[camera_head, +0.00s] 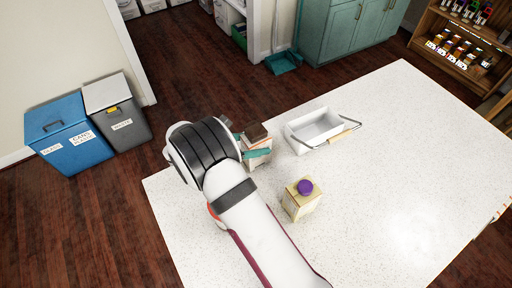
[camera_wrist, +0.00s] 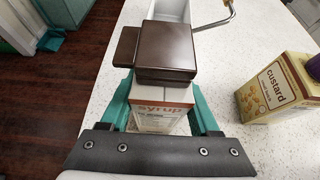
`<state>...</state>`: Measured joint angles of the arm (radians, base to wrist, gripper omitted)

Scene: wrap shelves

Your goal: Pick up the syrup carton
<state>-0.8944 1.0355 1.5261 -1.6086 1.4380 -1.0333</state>
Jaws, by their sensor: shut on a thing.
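The syrup carton (camera_head: 258,159) is a pale box with a dark brown top, standing near the far left part of the white speckled counter (camera_head: 400,150). In the wrist view the carton (camera_wrist: 163,109) shows the word "syrup" below its brown top (camera_wrist: 166,52). My gripper (camera_head: 255,146) has its teal fingers on opposite sides of the carton, shut on it; the gripper (camera_wrist: 162,100) also shows in the wrist view. The carton looks upright. Its lower part is partly hidden, and I cannot tell whether its base touches the counter.
A custard carton (camera_head: 301,203) with a purple cap stands right of my arm; it also shows in the wrist view (camera_wrist: 278,92). A white basket (camera_head: 295,142) with a handle sits just right of the syrup carton. The counter's right side is mostly clear.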

